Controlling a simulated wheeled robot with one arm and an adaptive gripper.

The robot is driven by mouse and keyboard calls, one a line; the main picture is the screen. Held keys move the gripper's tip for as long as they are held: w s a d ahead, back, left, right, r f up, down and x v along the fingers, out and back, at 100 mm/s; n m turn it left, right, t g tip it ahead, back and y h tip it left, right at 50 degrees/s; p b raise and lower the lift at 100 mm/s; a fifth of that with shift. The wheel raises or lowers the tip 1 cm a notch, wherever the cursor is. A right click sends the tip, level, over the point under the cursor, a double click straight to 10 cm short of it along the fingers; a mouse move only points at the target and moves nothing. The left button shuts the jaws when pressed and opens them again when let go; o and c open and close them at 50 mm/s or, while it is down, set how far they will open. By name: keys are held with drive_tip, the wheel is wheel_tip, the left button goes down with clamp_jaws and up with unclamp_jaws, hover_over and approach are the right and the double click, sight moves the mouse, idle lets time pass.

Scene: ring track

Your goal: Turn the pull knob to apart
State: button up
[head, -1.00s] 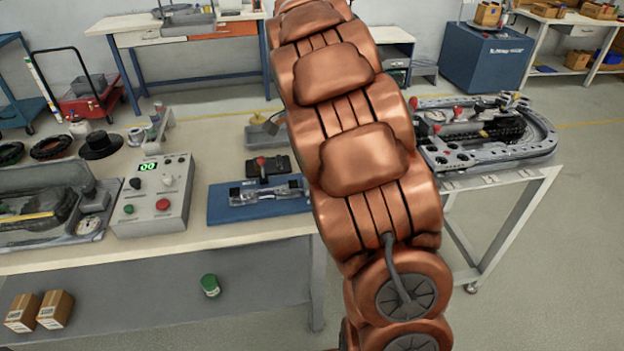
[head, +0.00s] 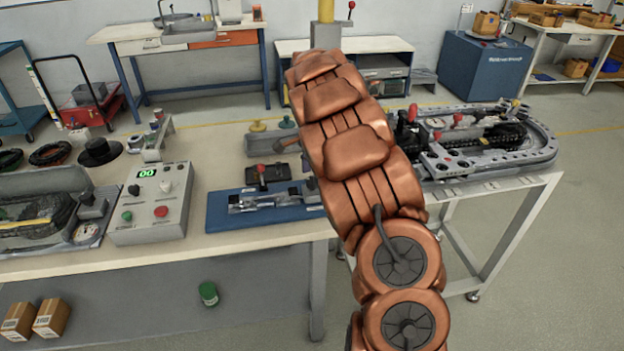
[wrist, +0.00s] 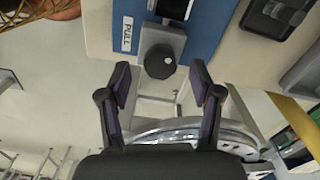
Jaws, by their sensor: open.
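The pull knob (wrist: 160,61) is a dark round knob with a small white dot, on a grey block (wrist: 163,36) at the edge of the blue board (wrist: 208,28). A white label reading PULL (wrist: 127,34) is left of it. My gripper (wrist: 160,82) is open, with one finger on each side below the knob in the wrist view; nothing shows between the pads. I cannot tell the remaining distance in depth. In the head view the blue board (head: 222,214) lies on the bench; my arm hides its right end, the knob and my gripper.
A control box (head: 152,204) with a green display stands left of the board. A red-knobbed clamp (head: 262,176) is behind the board. The ring track (head: 490,140) is on a stand at right. A green can (head: 208,293) is on the shelf below.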

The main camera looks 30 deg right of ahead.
sight(312, 179)
drive_tip(key=shift+f, duration=1.5)
drive_tip(key=c, duration=1.1)
